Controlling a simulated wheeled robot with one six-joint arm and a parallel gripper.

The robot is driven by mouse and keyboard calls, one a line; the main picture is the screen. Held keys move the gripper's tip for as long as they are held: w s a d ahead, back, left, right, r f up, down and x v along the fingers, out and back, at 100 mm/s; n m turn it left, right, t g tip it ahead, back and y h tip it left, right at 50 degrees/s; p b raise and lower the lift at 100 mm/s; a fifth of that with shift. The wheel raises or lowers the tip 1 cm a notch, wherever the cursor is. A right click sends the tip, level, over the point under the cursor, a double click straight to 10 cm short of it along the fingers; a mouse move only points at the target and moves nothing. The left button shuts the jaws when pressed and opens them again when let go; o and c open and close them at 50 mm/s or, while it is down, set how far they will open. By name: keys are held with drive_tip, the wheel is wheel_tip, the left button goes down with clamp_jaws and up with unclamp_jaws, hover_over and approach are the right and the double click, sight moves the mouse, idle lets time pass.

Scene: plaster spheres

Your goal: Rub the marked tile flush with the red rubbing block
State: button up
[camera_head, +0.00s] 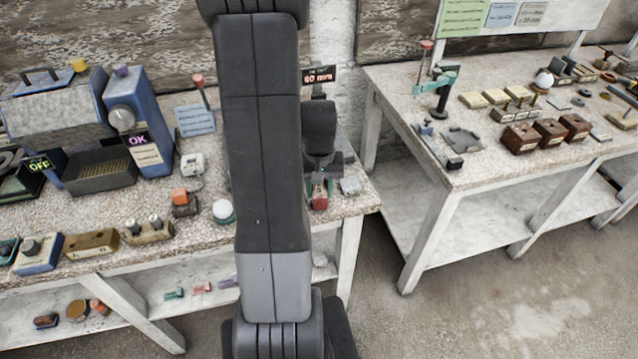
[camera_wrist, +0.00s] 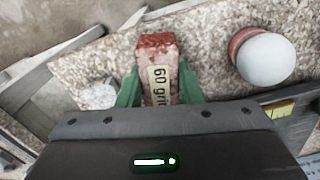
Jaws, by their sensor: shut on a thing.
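My gripper (camera_wrist: 158,90) is shut on the red rubbing block (camera_wrist: 160,45), with a green finger on each side of it. The block carries a cream label reading "60 grit". In the head view my gripper (camera_head: 319,188) and the red block (camera_head: 319,203) are over the right end of the left table, partly behind my arm. I cannot tell whether the block touches the tabletop. A pale grey flat piece (camera_head: 350,186) lies just right of the gripper; it also shows in the wrist view (camera_wrist: 98,95). I see no clear mark on it, so I cannot tell whether it is the marked tile.
A blue machine (camera_head: 137,115) and small blocks fill the left table. A gap separates it from the right table (camera_head: 425,165).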

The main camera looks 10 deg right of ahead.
drive_tip(key=shift+s, duration=0.4)
drive_tip(key=shift+w+r, duration=0.1)
drive_tip(key=shift+w+d+r+p, duration=0.1)
drive_tip(key=shift+w+r+p, duration=0.25)
drive_tip(key=shift+w, duration=0.2)
drive_tip(key=shift+w+d+r+p, duration=0.1)
drive_tip(key=shift+w+r+p, duration=0.25)
drive_tip(key=shift+w, duration=0.2)
drive_tip(key=shift+w+f, duration=0.2)
drive_tip(key=shift+w, duration=0.8)
drive_tip(key=shift+f+b, duration=0.6)
drive_tip(key=shift+b, duration=0.05)
